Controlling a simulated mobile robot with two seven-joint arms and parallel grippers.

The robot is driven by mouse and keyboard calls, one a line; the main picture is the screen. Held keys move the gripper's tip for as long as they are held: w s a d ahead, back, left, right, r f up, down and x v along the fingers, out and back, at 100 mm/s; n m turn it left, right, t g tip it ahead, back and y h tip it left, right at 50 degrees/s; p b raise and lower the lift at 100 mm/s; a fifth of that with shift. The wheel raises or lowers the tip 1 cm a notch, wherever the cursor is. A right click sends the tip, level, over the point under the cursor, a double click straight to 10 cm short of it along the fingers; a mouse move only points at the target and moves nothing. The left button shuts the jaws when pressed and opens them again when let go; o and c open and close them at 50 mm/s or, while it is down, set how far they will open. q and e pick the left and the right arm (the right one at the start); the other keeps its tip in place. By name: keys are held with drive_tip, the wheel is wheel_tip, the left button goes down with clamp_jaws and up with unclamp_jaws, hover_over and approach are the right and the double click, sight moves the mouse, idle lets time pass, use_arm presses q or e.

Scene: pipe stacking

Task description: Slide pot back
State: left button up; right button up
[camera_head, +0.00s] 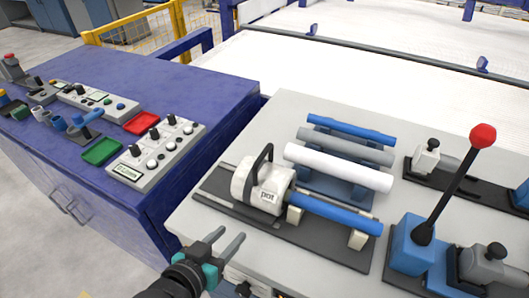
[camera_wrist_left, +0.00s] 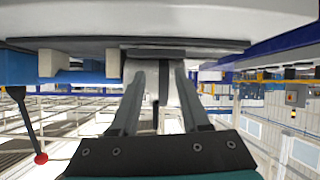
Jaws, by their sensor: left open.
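The pot (camera_head: 262,188) is a white cylinder marked "pot" with a black arched handle. It sits on a dark rail base (camera_head: 235,207) on the light grey table, at the left end of a blue pipe (camera_head: 335,213). My left gripper (camera_head: 229,240) is open and empty near the table's front edge, in front of and left of the pot, apart from it in the head view. In the upside-down left wrist view, the open fingers (camera_wrist_left: 160,72) point toward the pot (camera_wrist_left: 160,88), which shows between them. My right gripper is not in view.
Beige supports (camera_head: 358,239) hold the blue pipe. Behind it, white (camera_head: 337,167), grey and blue pipes lie on a rack. A blue lever block with a red knob (camera_head: 482,135) stands at the right. A blue cabinet (camera_head: 215,85) with control boxes stands left.

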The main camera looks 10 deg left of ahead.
sight(269, 147)
use_arm(q)
wheel_tip(269, 147, up, 10)
drive_tip(key=w+d+t+h, duration=0.1)
drive_tip(key=t+h, duration=0.1)
drive_tip(key=t, duration=0.3)
drive_tip(key=shift+n, duration=0.3)
drive_tip(key=b+x, duration=0.2)
drive_tip(key=x, duration=1.3)
drive_tip(key=shift+w+d+r, duration=0.1)
drive_tip(key=shift+w, duration=0.1)
clamp_jaws()
idle(0.4)
